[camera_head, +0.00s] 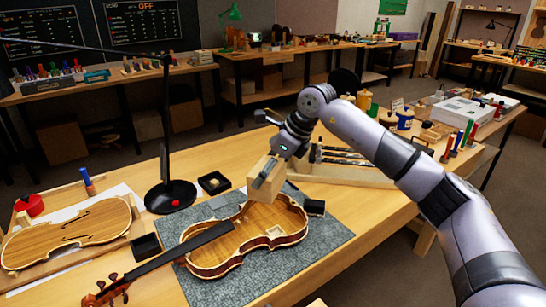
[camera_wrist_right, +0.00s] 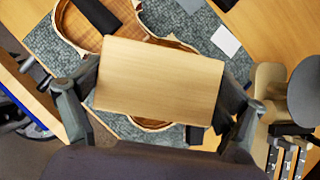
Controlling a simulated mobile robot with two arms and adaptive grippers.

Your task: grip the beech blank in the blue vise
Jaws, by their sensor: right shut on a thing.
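The beech blank (camera_head: 261,190) is a pale rectangular wood block. My right gripper (camera_head: 268,172) is shut on it and holds it in the air above the open violin body. In the right wrist view the blank (camera_wrist_right: 160,80) shows its broad face, with one finger at each end. A blue strip (camera_wrist_right: 22,100) beside a wooden edge shows at the left of the right wrist view; I cannot tell whether it belongs to the blue vise. No vise can be made out in the head view. My left gripper is in neither view.
The open violin body (camera_head: 245,240) lies on a grey mat (camera_head: 325,240) below the blank. A black lamp stand (camera_head: 170,196) and a violin plate (camera_head: 65,233) are to the left. A wooden rack with tools (camera_head: 345,176) stands behind my right arm.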

